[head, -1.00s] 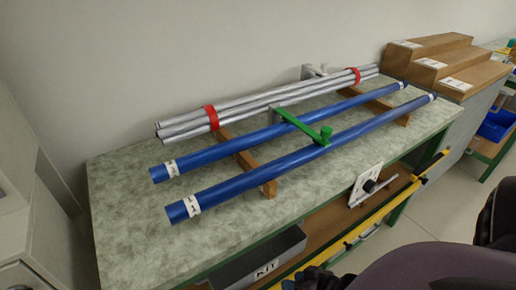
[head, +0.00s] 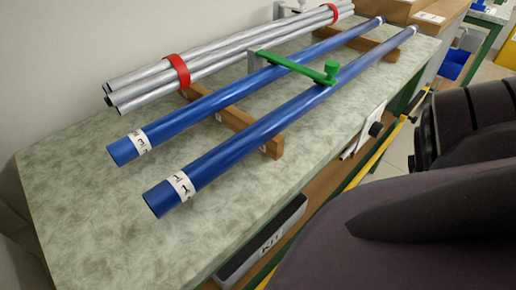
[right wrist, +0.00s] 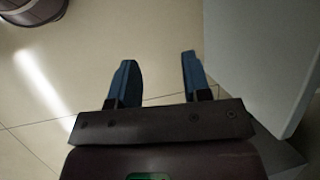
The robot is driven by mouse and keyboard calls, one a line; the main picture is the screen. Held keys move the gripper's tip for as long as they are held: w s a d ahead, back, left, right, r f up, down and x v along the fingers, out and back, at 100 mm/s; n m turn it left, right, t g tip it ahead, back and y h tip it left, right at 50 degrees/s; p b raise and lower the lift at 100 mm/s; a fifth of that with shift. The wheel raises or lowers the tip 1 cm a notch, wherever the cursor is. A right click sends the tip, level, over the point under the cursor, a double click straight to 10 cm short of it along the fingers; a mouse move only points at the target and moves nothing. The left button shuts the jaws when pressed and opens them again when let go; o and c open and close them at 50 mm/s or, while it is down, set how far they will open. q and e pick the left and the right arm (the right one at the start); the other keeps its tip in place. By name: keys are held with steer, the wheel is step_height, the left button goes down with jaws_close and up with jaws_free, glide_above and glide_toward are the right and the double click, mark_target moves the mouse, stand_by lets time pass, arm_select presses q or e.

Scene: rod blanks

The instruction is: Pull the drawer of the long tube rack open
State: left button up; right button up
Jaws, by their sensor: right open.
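Two long blue tubes (head: 235,137) lie side by side on wooden cross supports (head: 248,132) on the bench, under a green clamp bar (head: 298,67) with a knob. Below the bench's front edge, a white plate with a black knob (head: 376,129) shows in the head view; it may be a drawer front, but I cannot tell. My dark arm covers the area to its right and below. In the right wrist view my right gripper (right wrist: 158,75) is open and empty above the floor, with no knob or rack between its fingers. My left gripper is not in view.
Silver tubes in red bands (head: 178,72) lie at the back of the bench (head: 75,215). A grey box marked KIT (head: 268,240) sits below. A yellow rail (head: 375,160) runs along the front. A pale panel (right wrist: 265,50) stands right of the right gripper.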

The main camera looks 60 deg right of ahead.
steer(key=shift+w+a+f+b, duration=0.4)
steer(key=shift+w+a+f, duration=0.35)
steer(key=shift+w+a, duration=0.85)
steer(key=shift+w+a+f+b, duration=0.4)
steer(key=shift+w+a+f, duration=0.35)
steer(key=shift+w+a, duration=0.85)
steer(key=shift+w+a+f+b, duration=0.4)
steer(key=shift+w+a+f, duration=0.55)
steer(key=shift+a, duration=1.15)
steer(key=shift+w+r, duration=0.2)
steer(key=shift+r, duration=0.05)
jaws_close()
